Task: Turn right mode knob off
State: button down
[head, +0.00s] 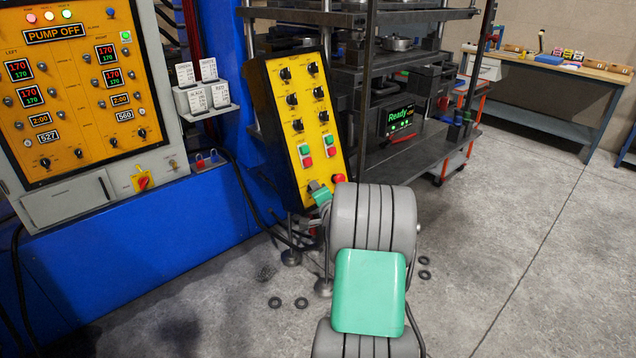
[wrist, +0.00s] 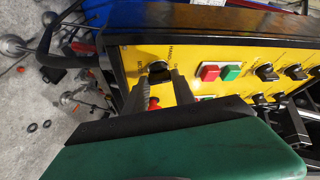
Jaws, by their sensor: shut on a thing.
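The black mode knob (wrist: 159,67) sits at the near end of the yellow control panel (head: 283,143), with small printed labels beside it too blurred to read. My gripper (wrist: 161,76) has one dark finger on each side of this knob and is shut on it. In the head view, my gripper (head: 318,193) is at the panel's lower left corner and hides the knob. The exact angle of the knob is hard to tell because the fingers partly cover it.
A red button (head: 338,180) is right beside my gripper. Red and green push buttons (head: 305,156) and several black knobs (head: 292,99) lie higher on the panel. A larger yellow cabinet (head: 75,100) stands left, the press rack (head: 430,155) behind right. Open floor lies right.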

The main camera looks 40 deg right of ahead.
jog(key=shift+r+m+g+p, duration=0.15)
jog(key=shift+m+g+p, duration=0.55)
jog(key=shift+m+p, duration=0.6)
jog(key=shift+m, duration=0.3)
jog(key=c, duration=1)
grip_release()
jog(key=shift+c, duration=0.2)
jog(key=b+v, duration=0.1)
jog(key=v, duration=0.6)
jog(key=shift+s+a+b, duration=0.2)
jog(key=shift+s+b, duration=0.1)
jog(key=shift+r, duration=0.1)
